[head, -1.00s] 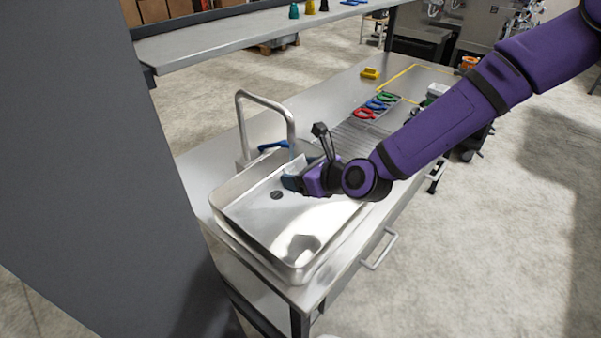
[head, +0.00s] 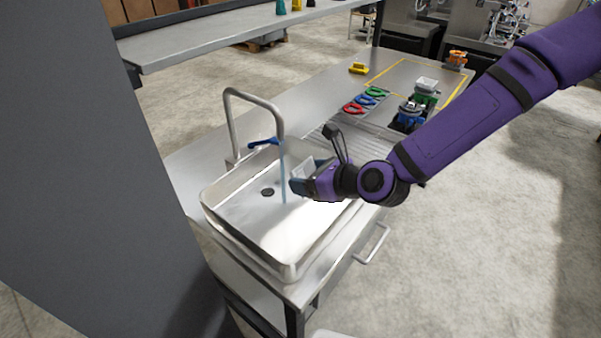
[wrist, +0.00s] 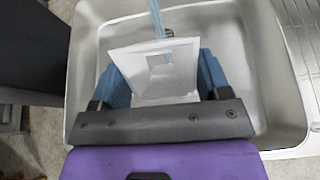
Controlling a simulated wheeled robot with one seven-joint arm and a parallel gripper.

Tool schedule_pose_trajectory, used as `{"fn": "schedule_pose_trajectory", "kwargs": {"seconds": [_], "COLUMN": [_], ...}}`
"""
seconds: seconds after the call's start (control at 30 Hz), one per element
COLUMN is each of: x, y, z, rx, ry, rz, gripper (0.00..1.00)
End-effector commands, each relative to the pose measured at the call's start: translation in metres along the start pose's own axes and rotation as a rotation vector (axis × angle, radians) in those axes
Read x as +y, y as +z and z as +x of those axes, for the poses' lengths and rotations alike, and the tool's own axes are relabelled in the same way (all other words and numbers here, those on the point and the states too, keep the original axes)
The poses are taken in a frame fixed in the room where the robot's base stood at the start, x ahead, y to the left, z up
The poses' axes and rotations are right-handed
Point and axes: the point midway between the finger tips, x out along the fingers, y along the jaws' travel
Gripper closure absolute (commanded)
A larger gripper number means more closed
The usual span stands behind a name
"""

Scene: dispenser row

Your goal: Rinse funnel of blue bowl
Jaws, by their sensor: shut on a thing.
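My gripper (head: 300,181) is over the sink, shut on a pale square funnel (head: 304,168). In the wrist view the funnel (wrist: 158,69) sits between the blue fingers (wrist: 163,82), its wide mouth and square hole facing the camera. A thin blue water stream (head: 283,175) falls from the tap (head: 253,95) into the sink (head: 250,222), just left of the funnel. In the wrist view the stream (wrist: 155,18) is by the funnel's far rim; I cannot tell whether it touches. A blue-topped unit (head: 409,115) stands on the bench, partly behind my arm.
The tap's blue lever (head: 263,141) is behind the spout. Red (head: 353,108), blue (head: 365,100) and green (head: 377,92) rings lie past the drainboard. A green unit (head: 426,97) with a pale top and an orange unit (head: 457,59) stand farther back.

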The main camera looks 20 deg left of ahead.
Motion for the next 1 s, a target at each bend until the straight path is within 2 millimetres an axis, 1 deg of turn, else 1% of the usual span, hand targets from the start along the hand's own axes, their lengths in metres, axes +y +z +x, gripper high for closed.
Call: {"fn": "schedule_pose_trajectory", "kwargs": {"seconds": [0.2,0.43,0.87,1.0], "x": [0.000,0.000,0.000,0.001], "y": [-0.005,-0.010,-0.010,-0.010], "z": [-0.019,-0.035,-0.037,-0.037], "rx": [0.000,0.000,0.003,0.035], "ry": [-0.001,-0.001,0.004,0.040], "rz": [0.000,0.000,-0.003,-0.022], "gripper": [0.59,0.59,0.59,0.59]}}
